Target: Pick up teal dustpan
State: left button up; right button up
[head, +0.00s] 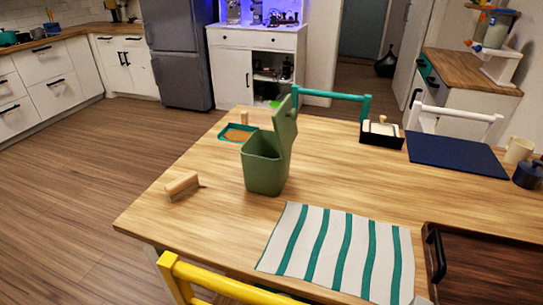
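The teal dustpan (223,137) lies on the wooden table near its far left edge, behind and left of a green bin. Brown material covers much of its inside. A short wooden handle stands up at its back; the bin hides part of the dustpan's right side or comes close to it. A hand brush (182,184) with a wooden back lies nearer the left edge of the table. Neither of my grippers shows in the head view.
The green bin (263,172) stands on the table (205,225) with its lid up. A striped cloth (340,250), dark tray (485,265), blue mat (455,155) and black box (382,135) lie to the right. Chairs flank the table. Floor (80,180) at left is clear.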

aim_at(236, 133)
jog(key=k, duration=0.35)
jog(key=j+u, duration=0.15)
jog(key=j, duration=0.7)
jog(key=i+j+u, duration=0.15)
jog(key=j, duration=0.7)
jog(key=i+j+u, duration=0.1)
jog(key=j, duration=0.3)
jog(key=i+j, duration=0.2)
jog(key=j, duration=0.15)
jog(key=i+j+u, duration=0.15)
jog(key=j, duration=0.25)
jog(key=i+j, duration=0.2)
jog(key=j, duration=0.15)
jog(key=i+j+u, duration=0.15)
jog(key=j, duration=0.2)
jog(key=i+j+u, duration=0.1)
jog(key=i+u, duration=0.25)
jog(key=i, duration=0.9)
jog(key=i+l+u, duration=0.25)
jog(key=i+l, duration=0.55)
jog(key=l, duration=0.1)
